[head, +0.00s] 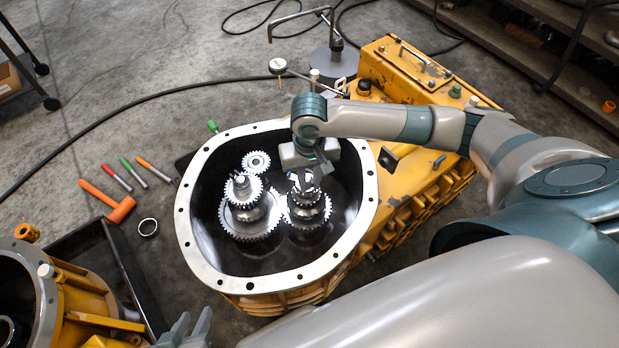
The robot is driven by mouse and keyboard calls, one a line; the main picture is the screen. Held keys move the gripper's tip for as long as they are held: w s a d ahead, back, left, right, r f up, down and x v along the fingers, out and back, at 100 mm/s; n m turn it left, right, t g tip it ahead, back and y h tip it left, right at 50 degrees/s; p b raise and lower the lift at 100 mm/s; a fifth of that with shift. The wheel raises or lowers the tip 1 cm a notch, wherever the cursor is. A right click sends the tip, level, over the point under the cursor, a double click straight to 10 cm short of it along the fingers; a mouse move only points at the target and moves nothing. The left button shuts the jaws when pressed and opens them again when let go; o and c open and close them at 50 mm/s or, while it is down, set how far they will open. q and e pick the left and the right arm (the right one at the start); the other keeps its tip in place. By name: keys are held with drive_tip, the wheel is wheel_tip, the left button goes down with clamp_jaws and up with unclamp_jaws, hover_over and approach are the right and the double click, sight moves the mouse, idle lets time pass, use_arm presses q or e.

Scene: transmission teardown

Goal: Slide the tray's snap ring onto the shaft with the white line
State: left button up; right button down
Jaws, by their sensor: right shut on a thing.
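The open transmission housing (187,225) holds two upright gear shafts. The left shaft (241,182) stands free with large gears around it. The right shaft's gears (308,212) are below my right gripper (307,184), which points down over that shaft's top. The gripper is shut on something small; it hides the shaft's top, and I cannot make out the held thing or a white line. I cannot pick out a snap ring for sure. The black tray (128,272) is at the lower left. My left gripper (190,328) is open and empty at the bottom edge, beside the tray.
An orange hammer (108,203) and several coloured tools lie left of the housing. A yellow casing (415,190) is at right, a gauge stand (333,62) behind. Another yellow housing (42,290) is at lower left.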

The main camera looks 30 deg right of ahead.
drive_tip(key=shift+f, duration=0.3)
idle(0.4)
drive_tip(key=shift+f, duration=0.75)
drive_tip(key=shift+f, duration=0.25)
drive_tip(key=c, duration=1)
unclamp_jaws()
drive_tip(key=shift+c, duration=0.2)
wheel_tip(320, 180, up, 8)
drive_tip(key=p, duration=1.1)
drive_tip(key=shift+f, duration=0.1)
